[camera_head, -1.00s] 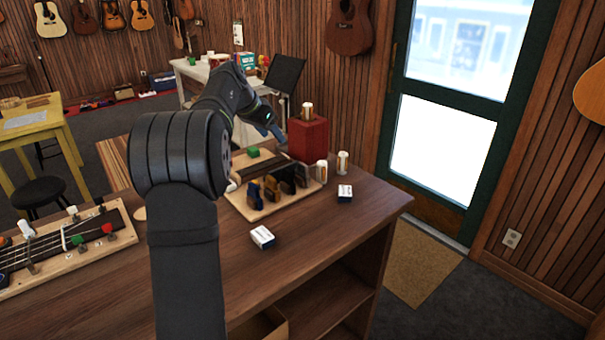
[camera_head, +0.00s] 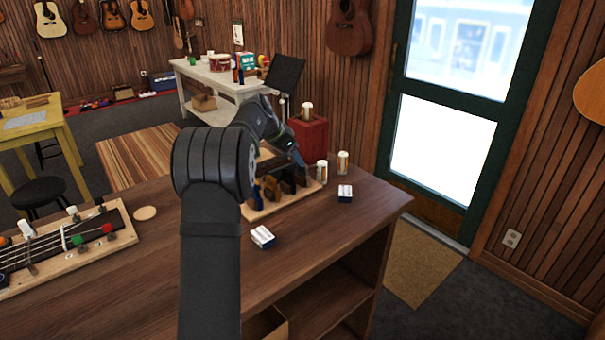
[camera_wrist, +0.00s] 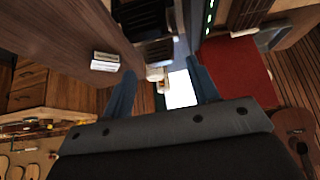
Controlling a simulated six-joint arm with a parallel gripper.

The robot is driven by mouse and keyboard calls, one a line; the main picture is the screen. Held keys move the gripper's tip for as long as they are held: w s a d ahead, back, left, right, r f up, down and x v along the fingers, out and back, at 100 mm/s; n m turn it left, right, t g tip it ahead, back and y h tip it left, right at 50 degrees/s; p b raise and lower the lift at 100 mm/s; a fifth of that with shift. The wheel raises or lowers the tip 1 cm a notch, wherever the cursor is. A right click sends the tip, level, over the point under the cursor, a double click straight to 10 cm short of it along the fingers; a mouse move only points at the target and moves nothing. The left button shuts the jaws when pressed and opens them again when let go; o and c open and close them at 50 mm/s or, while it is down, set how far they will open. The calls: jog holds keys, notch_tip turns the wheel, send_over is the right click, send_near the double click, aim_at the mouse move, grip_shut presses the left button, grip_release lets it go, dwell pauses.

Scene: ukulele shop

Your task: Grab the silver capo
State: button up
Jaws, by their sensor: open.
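A fretboard (camera_head: 45,247) on a wooden board at the left of the counter carries several clamp-like pieces. One of them (camera_head: 28,256) looks silvery with a pale top and may be the silver capo; it is too small to be sure. My gripper (camera_head: 298,160) is far to its right, over the wooden display board (camera_head: 272,208), near the red box. In the wrist view my gripper (camera_wrist: 163,90) is open, with nothing between its two blue-grey fingers. Dark upright pieces (camera_head: 270,188) on the display board are partly hidden by my arm.
The red box (camera_head: 311,136) stands close to my gripper and also shows in the wrist view (camera_wrist: 237,70). Two pale cylinders (camera_head: 321,172) (camera_head: 342,162) and two small white boxes (camera_head: 262,237) (camera_head: 345,193) stand nearby. The counter's front middle (camera_head: 140,270) is clear.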

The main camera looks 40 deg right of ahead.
aim_at(303, 174)
jog(key=x, duration=0.5)
jog(key=shift+s+d+r, duration=0.15)
jog(key=shift+d, duration=0.2)
jog(key=c, duration=0.7)
jog(key=shift+c, duration=0.2)
jog(key=shift+r, duration=0.1)
